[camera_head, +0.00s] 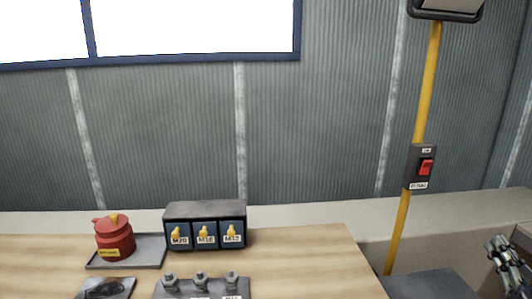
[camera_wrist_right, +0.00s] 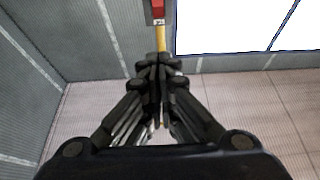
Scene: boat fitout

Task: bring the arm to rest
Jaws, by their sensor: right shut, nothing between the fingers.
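My right gripper (camera_head: 508,268) shows at the lower right edge of the head view, to the right of the wooden bench and clear of it. In the right wrist view its fingers (camera_wrist_right: 158,95) are together, with nothing between them. Beyond the fingertips in that view are a yellow pole and the red switch, apart from the gripper. My left gripper is not in either view.
The wooden bench (camera_head: 310,262) carries a red pot (camera_head: 114,238) on a grey tray (camera_head: 150,251), a labelled bin block (camera_head: 205,211) and a rack of bolts (camera_head: 200,287). A yellow pole (camera_head: 398,230) with a red switch (camera_head: 426,167) stands right of the bench.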

